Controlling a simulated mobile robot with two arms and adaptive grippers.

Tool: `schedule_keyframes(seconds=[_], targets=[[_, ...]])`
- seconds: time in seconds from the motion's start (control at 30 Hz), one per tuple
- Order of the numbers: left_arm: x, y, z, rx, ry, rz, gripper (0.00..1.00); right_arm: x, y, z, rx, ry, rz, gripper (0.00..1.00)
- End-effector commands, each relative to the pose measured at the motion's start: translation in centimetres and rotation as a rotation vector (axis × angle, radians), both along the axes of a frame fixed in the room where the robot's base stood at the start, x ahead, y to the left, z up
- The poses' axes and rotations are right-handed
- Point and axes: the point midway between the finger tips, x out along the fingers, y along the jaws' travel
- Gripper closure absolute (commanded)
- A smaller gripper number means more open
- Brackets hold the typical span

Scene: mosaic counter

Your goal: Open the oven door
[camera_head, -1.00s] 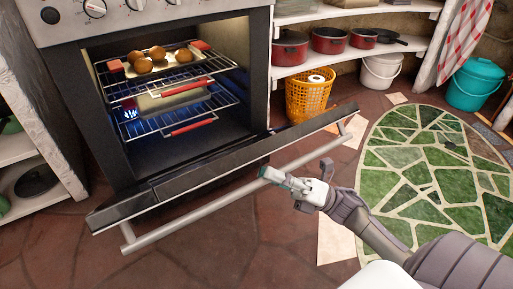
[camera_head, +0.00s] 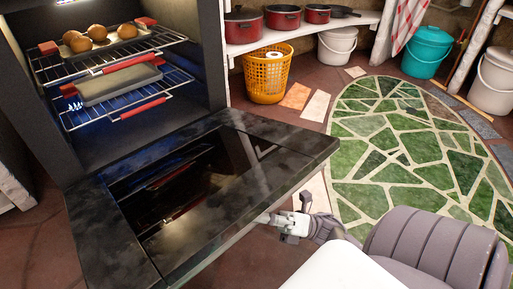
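The oven door (camera_head: 285,165) is swung down to about level, its dark inner face and glass turned up. The oven (camera_head: 200,60) stands open at the left, its lit inside showing two racks. My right gripper (camera_head: 272,218) is at the door's outer edge, at the lower middle of the view. Its fingertips are partly hidden by the door edge, so I cannot tell whether they are open or shut, or whether they touch the handle. The door handle is hidden beneath the door. My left gripper is not in view.
The upper rack holds a tray (camera_head: 71,52) with several rolls, the lower one a grey pan (camera_head: 120,87). An orange basket (camera_head: 267,80) and a shelf (camera_head: 300,32) with red pots stand behind the door. A green mosaic floor (camera_head: 400,150) lies clear at right.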

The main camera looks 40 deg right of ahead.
Motion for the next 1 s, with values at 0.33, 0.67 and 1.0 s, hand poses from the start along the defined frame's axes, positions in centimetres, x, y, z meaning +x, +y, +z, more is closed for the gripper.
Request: schedule_keyframes(seconds=[0.33,0.67,1.0], targets=[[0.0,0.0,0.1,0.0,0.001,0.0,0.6,-0.3,0.1,0.2,0.004,-0.005,0.011,0.72],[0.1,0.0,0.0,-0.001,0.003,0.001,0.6,-0.1,0.0,0.2,0.004,-0.005,0.005,0.56],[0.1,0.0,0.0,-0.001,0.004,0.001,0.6,-1.7,-2.8,-1.9,0.001,-0.001,0.002,0.56]])
